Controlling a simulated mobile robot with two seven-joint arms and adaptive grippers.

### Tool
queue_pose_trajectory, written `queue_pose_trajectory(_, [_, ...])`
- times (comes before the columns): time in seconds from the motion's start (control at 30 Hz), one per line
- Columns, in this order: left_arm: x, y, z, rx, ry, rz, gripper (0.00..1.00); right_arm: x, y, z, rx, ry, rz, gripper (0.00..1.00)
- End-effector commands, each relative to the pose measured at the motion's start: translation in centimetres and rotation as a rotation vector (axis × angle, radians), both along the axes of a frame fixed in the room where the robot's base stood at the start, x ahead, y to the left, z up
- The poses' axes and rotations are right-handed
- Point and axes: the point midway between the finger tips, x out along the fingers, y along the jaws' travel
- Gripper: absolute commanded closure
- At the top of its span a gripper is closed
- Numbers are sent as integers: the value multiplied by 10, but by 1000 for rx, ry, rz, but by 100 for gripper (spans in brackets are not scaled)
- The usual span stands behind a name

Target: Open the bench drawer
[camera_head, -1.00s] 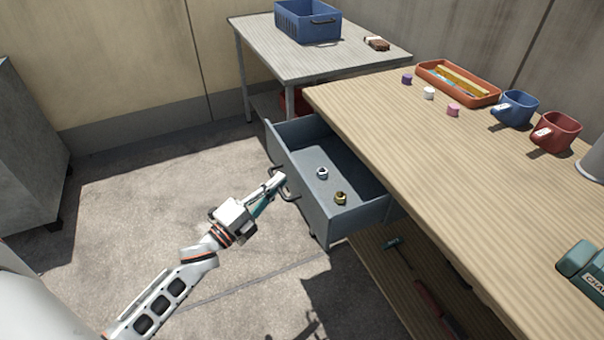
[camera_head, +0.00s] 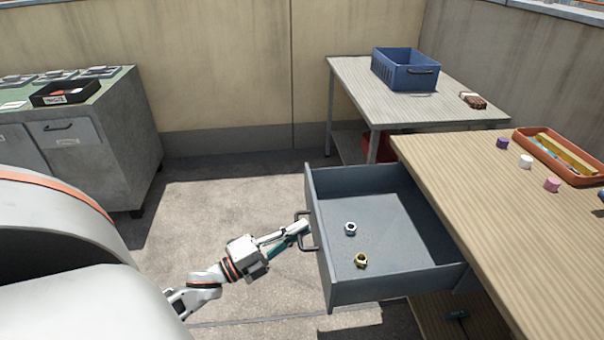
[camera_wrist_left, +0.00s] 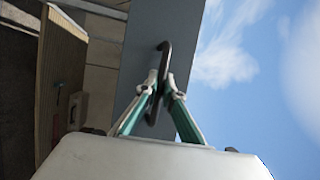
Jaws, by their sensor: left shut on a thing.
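The bench drawer (camera_head: 400,284) is a grey box that stands well out from the wooden bench (camera_head: 480,190). Its inside shows, with a silver nut (camera_head: 350,229) and a brass nut (camera_head: 361,260) on its floor. My left gripper (camera_head: 302,228) is at the drawer's front, shut on the dark bar handle (camera_head: 303,243). In the left wrist view the two fingers (camera_wrist_left: 160,88) close around the handle (camera_wrist_left: 166,57), with the drawer front (camera_wrist_left: 135,60) behind it. My right gripper is not in view.
A side table (camera_head: 350,80) with a blue crate (camera_head: 405,68) stands at the back. A grey cabinet (camera_head: 135,135) with a black tray (camera_head: 65,92) stands at the left. Bare floor (camera_head: 220,205) lies between the cabinet and drawer.

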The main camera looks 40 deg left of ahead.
Motion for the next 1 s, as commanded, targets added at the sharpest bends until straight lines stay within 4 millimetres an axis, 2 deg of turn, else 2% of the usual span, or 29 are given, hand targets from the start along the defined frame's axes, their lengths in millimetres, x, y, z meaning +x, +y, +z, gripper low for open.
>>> queue_pose_trajectory(0.17, [0, 0, 0, 0, 1, 0, 100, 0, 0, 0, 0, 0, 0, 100])
queue_pose_trajectory(0.2, [0, 0, 0, 0, 1, 0, 83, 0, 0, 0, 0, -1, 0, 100])
queue_pose_trajectory(0.23, [0, 0, 0, 0, 1, 0, 75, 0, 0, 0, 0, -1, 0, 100])
queue_pose_trajectory(0.67, [-5, 1, -2, 0, 2, 1, 75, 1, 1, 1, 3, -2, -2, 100])
queue_pose_trajectory(0.77, [-16, 4, -5, 1, 4, 1, 75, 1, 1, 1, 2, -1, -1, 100])
queue_pose_trajectory(1.0, [-62, 17, -14, 0, 5, 2, 75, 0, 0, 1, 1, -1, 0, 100])
